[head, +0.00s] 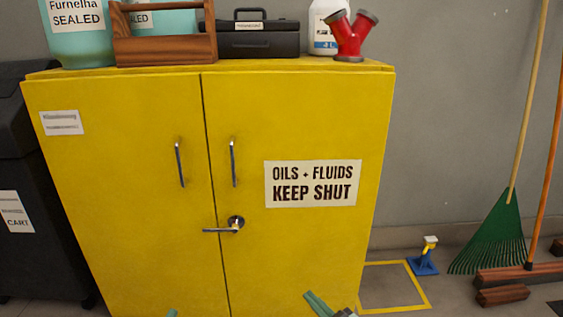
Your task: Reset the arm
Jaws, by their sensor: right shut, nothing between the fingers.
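My right gripper (322,302) shows only in part at the bottom edge, in front of the right door of the yellow cabinet (120,150). It is shut with nothing in it, and the rest of the arm is out of the picture. A small green tip (172,313) at the bottom edge, left of the door gap, seems to be part of my left arm or gripper; too little shows to tell its state. Both cabinet doors are closed, with two upright handles and a lever latch (235,223).
On the cabinet stand a wooden carrier (165,50), a black case (255,40), a white jug (322,38) and a red pipe fitting (352,38). A small blue stand (423,264) sits by a yellow floor outline (395,309). A green rake (495,235) leans at right.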

